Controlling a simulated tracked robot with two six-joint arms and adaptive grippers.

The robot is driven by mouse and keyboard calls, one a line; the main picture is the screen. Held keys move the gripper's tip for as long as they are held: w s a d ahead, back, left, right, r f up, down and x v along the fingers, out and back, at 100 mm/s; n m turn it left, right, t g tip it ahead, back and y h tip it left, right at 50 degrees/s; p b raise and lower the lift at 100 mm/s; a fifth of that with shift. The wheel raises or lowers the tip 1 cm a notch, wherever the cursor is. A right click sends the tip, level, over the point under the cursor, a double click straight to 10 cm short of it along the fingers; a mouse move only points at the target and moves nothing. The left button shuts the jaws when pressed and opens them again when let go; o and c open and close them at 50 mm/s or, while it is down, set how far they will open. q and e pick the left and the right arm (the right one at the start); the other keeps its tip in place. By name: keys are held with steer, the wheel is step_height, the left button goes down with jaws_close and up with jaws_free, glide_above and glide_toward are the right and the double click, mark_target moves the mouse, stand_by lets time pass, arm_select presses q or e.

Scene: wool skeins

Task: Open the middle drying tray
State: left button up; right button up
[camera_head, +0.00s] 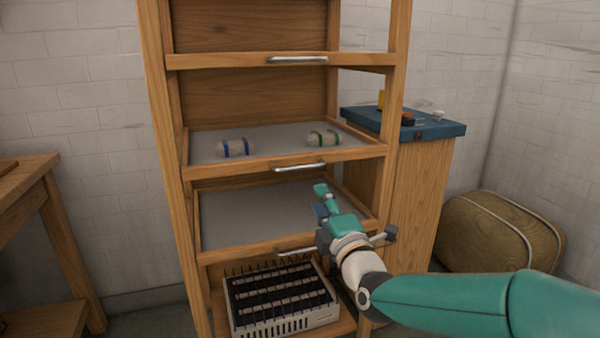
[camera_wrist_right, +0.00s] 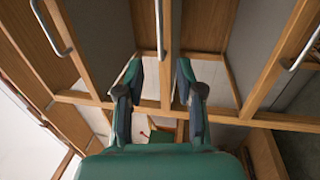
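The middle drying tray (camera_head: 265,147) sits in the wooden rack, with a metal handle (camera_head: 298,167) on its front. It holds a skein with blue bands (camera_head: 235,147) and a skein with green bands (camera_head: 324,138). My right gripper (camera_head: 322,192) is just below the right end of that handle in the head view. In the right wrist view my gripper (camera_wrist_right: 159,75) is open, fingers apart. A handle (camera_wrist_right: 160,28) lies in line with the gap between them, and I see no contact. My left gripper is not in view.
An upper tray handle (camera_head: 297,59) and a lower tray (camera_head: 250,215) are above and below. A white slatted heater-like box (camera_head: 281,297) stands at the bottom.

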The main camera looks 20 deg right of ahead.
mark_target(300, 168)
steer(key=w, duration=0.4)
steer(key=w+r, duration=0.1)
steer(key=w, duration=0.4)
steer(key=w+r, duration=0.1)
steer(key=w, duration=0.3)
steer(key=shift+w+a+r+b, duration=0.2)
steer(key=shift+a+b, duration=0.05)
steer(key=shift+b, duration=0.05)
steer(key=shift+c, duration=0.4)
jaws_close()
steer(key=shift+f, duration=0.1)
